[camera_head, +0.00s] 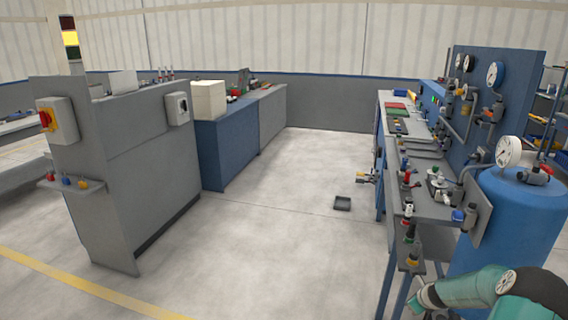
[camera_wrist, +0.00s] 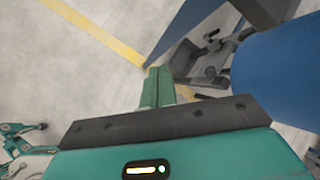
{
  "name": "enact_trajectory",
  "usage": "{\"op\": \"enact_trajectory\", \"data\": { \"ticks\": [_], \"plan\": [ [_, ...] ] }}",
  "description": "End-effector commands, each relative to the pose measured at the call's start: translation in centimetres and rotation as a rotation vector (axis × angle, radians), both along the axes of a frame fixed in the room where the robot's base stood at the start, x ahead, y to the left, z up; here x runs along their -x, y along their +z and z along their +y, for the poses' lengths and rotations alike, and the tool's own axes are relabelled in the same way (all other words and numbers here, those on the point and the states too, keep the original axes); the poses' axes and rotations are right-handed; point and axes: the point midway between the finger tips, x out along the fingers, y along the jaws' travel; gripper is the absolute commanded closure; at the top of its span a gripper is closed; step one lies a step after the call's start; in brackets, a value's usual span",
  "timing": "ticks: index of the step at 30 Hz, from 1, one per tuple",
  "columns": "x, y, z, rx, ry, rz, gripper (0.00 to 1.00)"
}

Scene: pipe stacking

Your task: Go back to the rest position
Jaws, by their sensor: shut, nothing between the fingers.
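My gripper (camera_wrist: 158,88) shows in the wrist view with its green fingers together and nothing between them. It points down over the bare grey floor, beside a blue upright and the blue tank (camera_wrist: 285,68). In the head view, my green arm is at the bottom right, in front of the blue tank (camera_head: 515,225). The gripper's fingertips are hard to make out in that view. The workbench (camera_head: 418,158), with pipe fittings and valves on it, stands just beyond the arm.
A blue panel with gauges (camera_head: 513,75) stands behind the workbench. A grey cabinet (camera_head: 130,165) and blue counter (camera_head: 225,145) are on the left. The floor between is mostly clear, with a yellow line (camera_head: 80,281).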

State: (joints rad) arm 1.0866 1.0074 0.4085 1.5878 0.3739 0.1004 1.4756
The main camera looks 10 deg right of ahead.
Motion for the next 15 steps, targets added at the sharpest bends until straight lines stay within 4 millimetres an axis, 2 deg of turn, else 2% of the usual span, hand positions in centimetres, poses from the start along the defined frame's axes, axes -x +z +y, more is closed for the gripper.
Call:
{"op": "enact_trajectory", "data": {
  "ticks": [1,7,11,15],
  "plan": [
    [-1.2,2.7,2.0,0.052,0.100,0.014,1.00],
    [-2.9,10.8,9.3,0.237,0.469,0.086,1.00],
    [-2.9,15.8,14.2,0.357,0.695,0.126,1.00],
    [-2.0,20.7,19.5,0.485,0.926,0.167,1.00]
  ]
}}
